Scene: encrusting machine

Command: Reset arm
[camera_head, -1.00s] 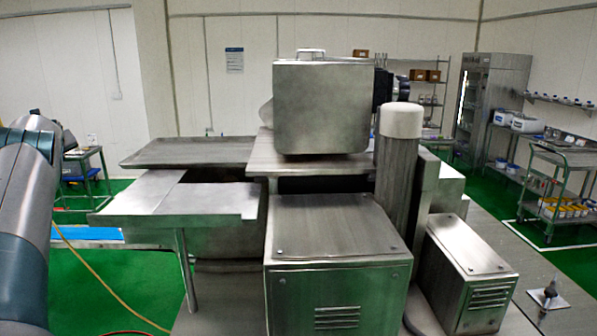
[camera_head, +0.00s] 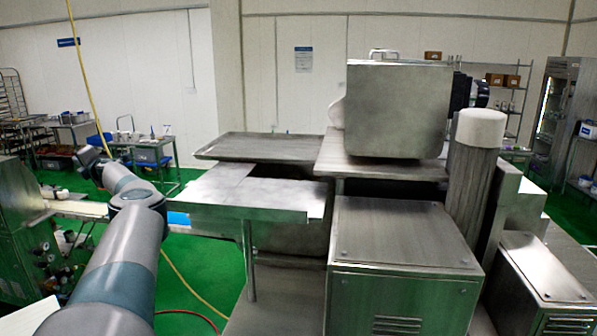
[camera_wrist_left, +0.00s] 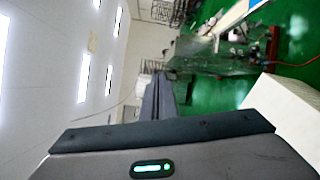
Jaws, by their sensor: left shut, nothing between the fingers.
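My left arm comes in from the bottom left of the head view and reaches forward, away from me. My left gripper (camera_head: 88,162) is small and dark at the far end of it, and its fingers are hard to make out there. In the left wrist view the dark fingers (camera_wrist_left: 157,90) lie together, with nothing seen between them. The steel encrusting machine (camera_head: 400,240) fills the middle and right of the head view, apart from the gripper. My right gripper is in neither view.
The machine's flat steel shelf (camera_head: 235,195) juts out to the right of my left arm. A panelled machine (camera_head: 25,230) stands at the left edge. A yellow cable (camera_head: 85,75) hangs near the gripper. A table (camera_head: 145,150) stands behind, with green floor between.

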